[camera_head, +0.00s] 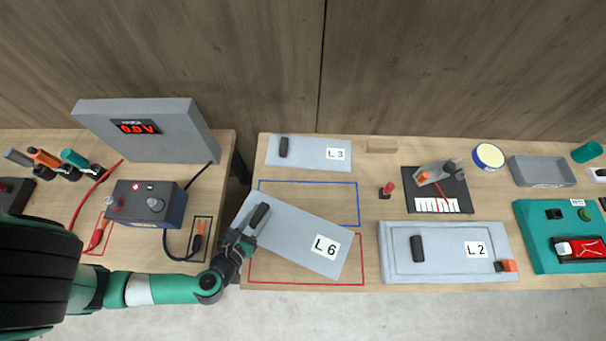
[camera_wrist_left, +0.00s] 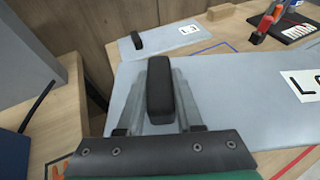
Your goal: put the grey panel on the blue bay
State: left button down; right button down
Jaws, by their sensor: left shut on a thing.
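A grey panel marked L 6 (camera_head: 300,240) is turned at a slant, its left end higher in the head view. My left gripper (camera_head: 248,236) is shut on the panel's black handle, which fills the middle of the left wrist view (camera_wrist_left: 160,92). The blue bay (camera_head: 325,196) is a blue outline on the bench; the panel covers its lower left part. The panel also overlaps the red outline (camera_head: 275,270) below. I cannot tell how high the panel is above the bench. My right gripper is not in view.
A grey panel marked L 3 (camera_head: 312,154) lies behind the blue bay. A panel marked L 2 (camera_head: 450,262) lies to the right. A red-topped peg (camera_head: 389,187) stands between. A power supply (camera_head: 148,135) and control box (camera_head: 146,205) are on the left bench, across a gap.

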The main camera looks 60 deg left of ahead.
pick_arm(q)
jog(key=shift+w, duration=0.1)
jog(key=w+a+f, duration=0.4)
jog(key=w+a, duration=0.2)
jog(key=a, duration=0.1)
jog(key=b, duration=0.3)
send_over(275, 192)
jog(key=f, duration=0.4)
jog(key=shift+s+d+f, duration=0.35)
jog(key=shift+d+f, duration=0.05)
jog(key=shift+w+a+f, duration=0.1)
jog(key=shift+w+a, duration=0.05)
jog(key=f+b, duration=0.2)
jog(key=f, duration=0.1)
jog(key=f+b, duration=0.1)
jog(key=b, duration=0.1)
jog(key=shift+w+a+f, duration=0.15)
jog(key=shift+w+a, duration=0.1)
jog(key=shift+a, duration=0.05)
jog(key=shift+r, duration=0.2)
jog(key=shift+f, duration=0.15)
jog(key=c, duration=0.6)
grip_release()
jog(key=shift+o, duration=0.2)
